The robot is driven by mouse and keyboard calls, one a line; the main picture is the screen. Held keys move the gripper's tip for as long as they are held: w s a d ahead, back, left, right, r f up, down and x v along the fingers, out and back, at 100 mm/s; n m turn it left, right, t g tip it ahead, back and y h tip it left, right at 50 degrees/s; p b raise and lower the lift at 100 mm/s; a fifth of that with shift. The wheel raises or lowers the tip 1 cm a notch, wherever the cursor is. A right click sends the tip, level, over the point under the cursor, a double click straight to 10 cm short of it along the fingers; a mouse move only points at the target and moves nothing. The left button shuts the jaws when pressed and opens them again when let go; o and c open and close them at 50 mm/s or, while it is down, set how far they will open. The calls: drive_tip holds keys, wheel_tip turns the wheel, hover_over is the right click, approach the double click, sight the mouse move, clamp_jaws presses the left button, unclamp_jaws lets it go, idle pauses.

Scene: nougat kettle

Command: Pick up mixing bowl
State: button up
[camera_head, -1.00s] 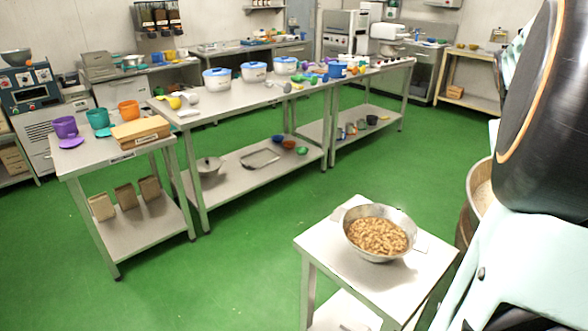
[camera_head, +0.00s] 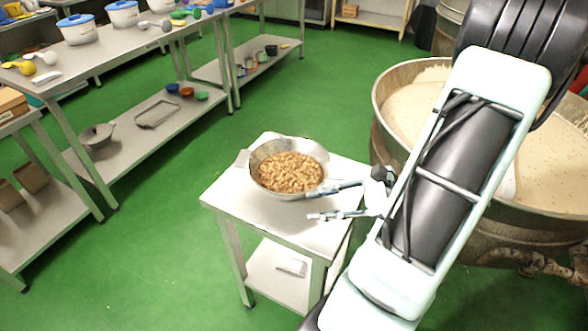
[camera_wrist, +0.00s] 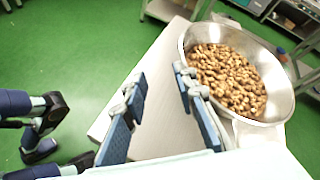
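The mixing bowl (camera_head: 262,151) is a metal bowl with flat side handles, filled with brown nuts (camera_head: 290,173). It stands upright on a small metal table (camera_head: 232,203). In the wrist view the bowl (camera_wrist: 284,72) is at the upper right. My gripper (camera_head: 320,201) is open and empty at the right front side of the bowl. In the wrist view my gripper (camera_wrist: 155,92) has its two fingers apart, with the bowl just beyond the right finger. Whether that finger touches the bowl is not clear.
A large round kettle (camera_head: 383,112) of pale mass stands right of the small table. Long steel tables (camera_head: 125,52) with lidded pots and utensils stand at the left. A small pale item (camera_head: 291,266) lies on the lower shelf. Green floor is free in front.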

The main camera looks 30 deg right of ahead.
sight(280, 193)
drive_tip(key=w+m+t, duration=0.1)
drive_tip(key=w+d+m+t, duration=0.1)
drive_tip(key=shift+d+r+t+h, duration=0.2)
drive_tip(key=shift+r+t+h, duration=0.1)
drive_tip(key=b+x, duration=0.1)
drive_tip(key=x, duration=0.9)
drive_tip(key=shift+w+a, duration=0.25)
drive_tip(key=shift+w, duration=0.05)
clamp_jaws()
